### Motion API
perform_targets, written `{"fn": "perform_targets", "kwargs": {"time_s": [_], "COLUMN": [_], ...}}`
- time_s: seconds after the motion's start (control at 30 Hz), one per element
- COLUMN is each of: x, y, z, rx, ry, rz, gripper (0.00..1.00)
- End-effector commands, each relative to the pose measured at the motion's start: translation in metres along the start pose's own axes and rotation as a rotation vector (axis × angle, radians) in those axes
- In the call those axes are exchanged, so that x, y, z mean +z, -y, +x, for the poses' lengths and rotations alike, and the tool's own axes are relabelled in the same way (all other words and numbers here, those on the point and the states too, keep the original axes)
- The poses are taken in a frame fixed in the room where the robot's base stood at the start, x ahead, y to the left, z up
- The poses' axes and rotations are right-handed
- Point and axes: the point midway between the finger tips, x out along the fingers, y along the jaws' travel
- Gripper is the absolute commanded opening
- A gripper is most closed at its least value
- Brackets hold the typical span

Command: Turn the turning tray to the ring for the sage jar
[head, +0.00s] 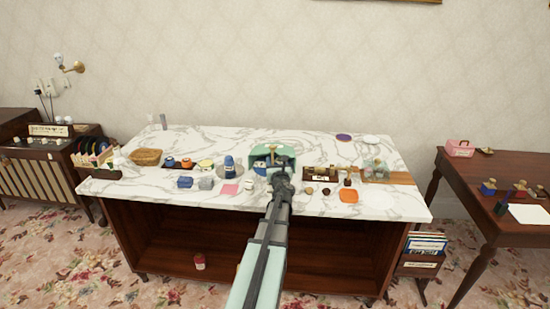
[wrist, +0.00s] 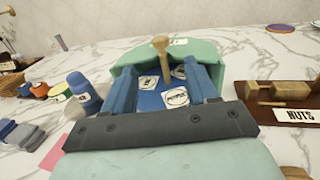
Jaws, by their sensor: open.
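The turning tray (wrist: 152,101) is a blue disc with several white picture labels. It sits inside a mint-green curved housing (wrist: 128,72), which also shows on the marble table in the head view (head: 288,152). A wooden peg with a round knob (wrist: 161,46) stands up at the tray. My gripper (wrist: 164,72) is open, its two blue fingers apart on either side of the peg and over the tray. I cannot tell whether a finger touches anything. In the head view my gripper (head: 279,178) hides part of the tray. I cannot make out which label marks sage, or the sage jar.
A pink square (head: 229,189) and an orange dish (head: 349,196) lie near the front edge. The back of the marble is mostly clear.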

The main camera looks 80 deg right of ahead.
Motion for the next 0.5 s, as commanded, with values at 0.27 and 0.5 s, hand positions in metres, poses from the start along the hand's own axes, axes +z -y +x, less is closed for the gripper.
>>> {"fn": "perform_targets", "kwargs": {"time_s": [0.27,0.5], "x": [-0.0002,0.0041], "y": [0.0002,-0.0077], "z": [-0.0076,-0.0052], "rx": [0.0,0.01], "ry": [0.0,0.005], "rz": [0.0,-0.001], "gripper": [0.58,0.58]}}
